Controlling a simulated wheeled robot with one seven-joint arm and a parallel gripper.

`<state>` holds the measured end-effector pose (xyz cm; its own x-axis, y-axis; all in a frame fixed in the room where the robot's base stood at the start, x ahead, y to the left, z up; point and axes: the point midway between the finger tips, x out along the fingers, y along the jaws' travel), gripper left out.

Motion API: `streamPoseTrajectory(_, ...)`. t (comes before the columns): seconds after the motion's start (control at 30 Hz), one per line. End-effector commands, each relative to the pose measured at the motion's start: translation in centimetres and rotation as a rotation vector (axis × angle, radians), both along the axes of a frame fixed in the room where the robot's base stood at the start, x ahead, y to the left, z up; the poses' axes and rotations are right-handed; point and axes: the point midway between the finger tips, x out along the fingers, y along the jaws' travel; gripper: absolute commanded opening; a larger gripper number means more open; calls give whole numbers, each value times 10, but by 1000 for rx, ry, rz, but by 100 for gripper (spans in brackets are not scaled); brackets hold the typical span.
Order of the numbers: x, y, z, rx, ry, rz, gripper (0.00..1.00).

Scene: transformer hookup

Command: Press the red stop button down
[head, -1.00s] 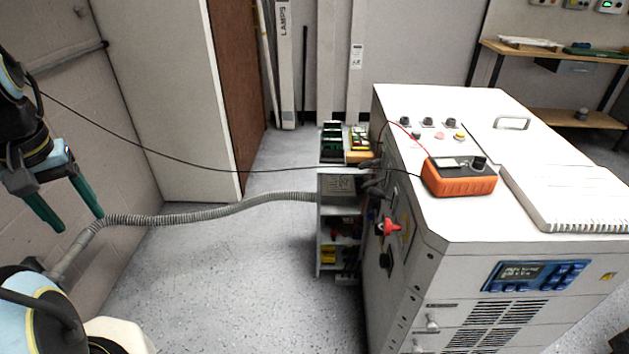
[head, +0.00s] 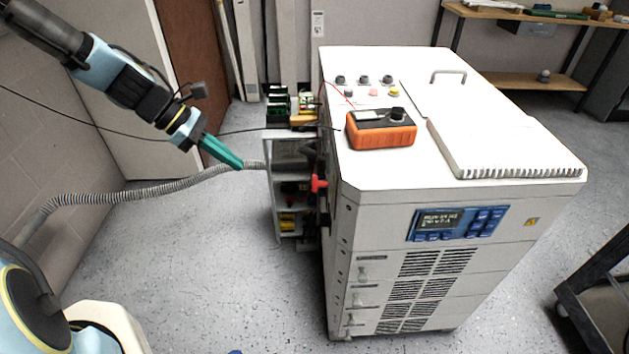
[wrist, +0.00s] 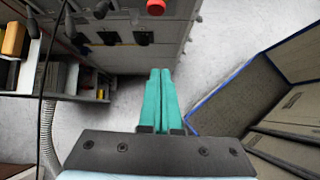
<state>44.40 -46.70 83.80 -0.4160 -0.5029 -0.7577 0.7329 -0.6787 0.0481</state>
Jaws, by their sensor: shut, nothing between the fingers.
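A red button (head: 318,184) sticks out from the left side of the white cabinet (head: 362,215) in the head view, seen edge-on. In the wrist view a round red button (wrist: 155,6) shows at the top edge, partly cut off, and looks like the same one. My gripper (head: 240,165) has teal fingers, shut together and empty. It is left of the cabinet and apart from the button, pointing down and right toward the cabinet side. In the wrist view my fingers (wrist: 160,72) lie below the button, with the panel beyond them.
A small shelf rack (head: 268,190) stands against the cabinet's left side, near my gripper. A corrugated hose (head: 150,188) and a thin black cable run to it. An orange meter (head: 380,130) sits on the cabinet top.

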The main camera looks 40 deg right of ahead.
Motion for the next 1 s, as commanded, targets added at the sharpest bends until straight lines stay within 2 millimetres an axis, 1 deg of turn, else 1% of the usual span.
streamPoseTrajectory(0.03, -2, -9, 0, -12, 34, 21, 0)
streamPoseTrajectory(0.1, -3, -17, 3, -21, 65, 45, 0)
streamPoseTrajectory(0.2, -4, -22, 5, -26, 87, 61, 0)
streamPoseTrajectory(0.5, -4, -22, 5, -25, 88, 61, 0)
streamPoseTrajectory(0.63, -7, -25, 1, -26, 89, 59, 0)
streamPoseTrajectory(0.77, -15, -34, -10, -26, 90, 57, 0)
streamPoseTrajectory(1.0, -37, -61, -44, -25, 92, 57, 0)
